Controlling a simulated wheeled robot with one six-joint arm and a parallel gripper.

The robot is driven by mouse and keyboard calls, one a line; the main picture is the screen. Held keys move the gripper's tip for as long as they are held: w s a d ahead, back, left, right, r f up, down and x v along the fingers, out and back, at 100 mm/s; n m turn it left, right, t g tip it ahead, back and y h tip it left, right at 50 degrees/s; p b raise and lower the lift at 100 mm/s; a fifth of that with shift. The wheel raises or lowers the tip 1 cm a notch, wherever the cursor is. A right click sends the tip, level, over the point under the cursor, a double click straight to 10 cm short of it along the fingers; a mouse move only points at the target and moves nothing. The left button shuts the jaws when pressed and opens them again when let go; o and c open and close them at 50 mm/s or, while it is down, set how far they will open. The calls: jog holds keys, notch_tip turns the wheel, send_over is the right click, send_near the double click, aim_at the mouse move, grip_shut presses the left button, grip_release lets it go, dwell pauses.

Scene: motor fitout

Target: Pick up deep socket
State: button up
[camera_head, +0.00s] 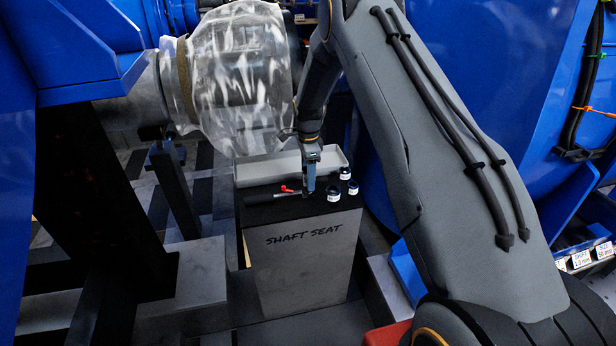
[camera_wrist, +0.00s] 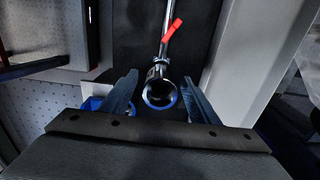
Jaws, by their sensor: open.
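My gripper (camera_head: 309,190) points down over the black top of the pedestal, at the right end of a tool with a red lever (camera_head: 288,189). In the wrist view my gripper (camera_wrist: 163,95) is open. A dark round socket-like piece (camera_wrist: 160,93) with an open bore lies between the two fingers, apart from both. It meets the end of the tool's silver shaft (camera_wrist: 167,22). Several short dark cylinders with white labels stand right of the gripper, one of them near the front (camera_head: 333,193). I cannot tell which piece is the deep socket.
A grey tray (camera_head: 262,170) lies along the back of the pedestal marked SHAFT SEAT (camera_head: 303,265). A plastic-wrapped shaft (camera_head: 240,75) hangs behind and above it. Blue machine housings stand on both sides. A red object (camera_head: 388,334) is low at the front.

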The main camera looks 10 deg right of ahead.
jog(key=shift+f, duration=1.15)
jog(key=shift+c, duration=0.3)
jog(key=c, duration=1.3)
jog(key=shift+r, duration=0.1)
